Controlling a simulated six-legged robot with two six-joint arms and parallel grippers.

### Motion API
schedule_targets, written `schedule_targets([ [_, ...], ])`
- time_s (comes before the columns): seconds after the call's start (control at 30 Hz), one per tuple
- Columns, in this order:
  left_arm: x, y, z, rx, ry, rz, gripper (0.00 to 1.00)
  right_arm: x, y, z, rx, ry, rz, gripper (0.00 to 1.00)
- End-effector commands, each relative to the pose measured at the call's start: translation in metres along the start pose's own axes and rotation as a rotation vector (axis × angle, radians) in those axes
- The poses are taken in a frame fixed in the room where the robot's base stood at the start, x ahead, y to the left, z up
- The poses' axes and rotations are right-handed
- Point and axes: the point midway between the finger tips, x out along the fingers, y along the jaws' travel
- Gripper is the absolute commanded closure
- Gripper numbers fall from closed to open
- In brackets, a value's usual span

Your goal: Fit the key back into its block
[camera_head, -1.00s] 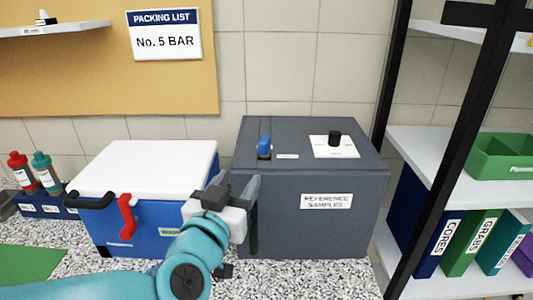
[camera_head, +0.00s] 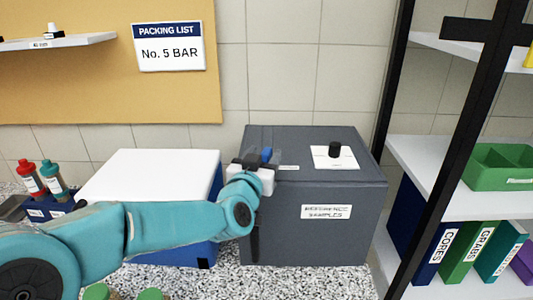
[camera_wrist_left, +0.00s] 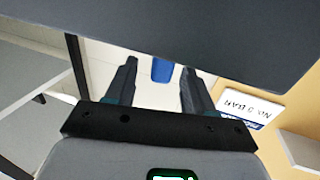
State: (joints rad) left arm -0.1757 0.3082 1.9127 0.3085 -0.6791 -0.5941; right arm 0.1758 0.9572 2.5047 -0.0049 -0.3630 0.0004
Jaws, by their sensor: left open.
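A blue key-like piece (camera_head: 266,155) stands at the left end of the top of the grey reference-samples box (camera_head: 345,236). My left gripper (camera_head: 256,160) is open at the box's upper left edge, right beside the blue piece and partly covering it. My right gripper is not in view.
A black knob (camera_head: 335,150) on a white plate stands on the box top. A white-lidded blue cooler (camera_head: 150,172) is left of it, partly behind my arm. Green caps (camera_head: 150,294) show at the bottom edge. A black-framed shelf (camera_head: 440,150) with folders closes the right side.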

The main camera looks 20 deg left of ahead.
Motion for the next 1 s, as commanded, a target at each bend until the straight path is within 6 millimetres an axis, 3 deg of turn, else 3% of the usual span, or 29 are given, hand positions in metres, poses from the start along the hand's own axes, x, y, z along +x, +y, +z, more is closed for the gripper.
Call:
schedule_targets([
  [0.1,0.009,0.0,0.0,-0.001,0.0,0.0,0.47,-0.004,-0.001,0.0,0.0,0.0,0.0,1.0],
  [0.3,0.01,0.0,0.001,0.0,0.0,0.0,0.47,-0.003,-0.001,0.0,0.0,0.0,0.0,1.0],
  [0.33,0.01,0.0,0.001,0.0,0.0,0.0,0.53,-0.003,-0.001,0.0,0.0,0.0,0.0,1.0],
  [0.47,0.009,0.0,0.001,0.0,0.0,0.0,0.96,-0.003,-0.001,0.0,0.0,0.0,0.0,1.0],
  [0.5,0.009,0.0,0.001,0.0,0.0,0.0,1.0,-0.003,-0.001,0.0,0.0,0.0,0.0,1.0],
  [0.87,0.009,0.0,-0.001,0.0,0.001,0.0,1.0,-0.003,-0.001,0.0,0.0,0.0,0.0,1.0],
  [1.0,0.009,0.0,-0.012,0.001,0.005,-0.002,1.0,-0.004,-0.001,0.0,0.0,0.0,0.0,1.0],
])
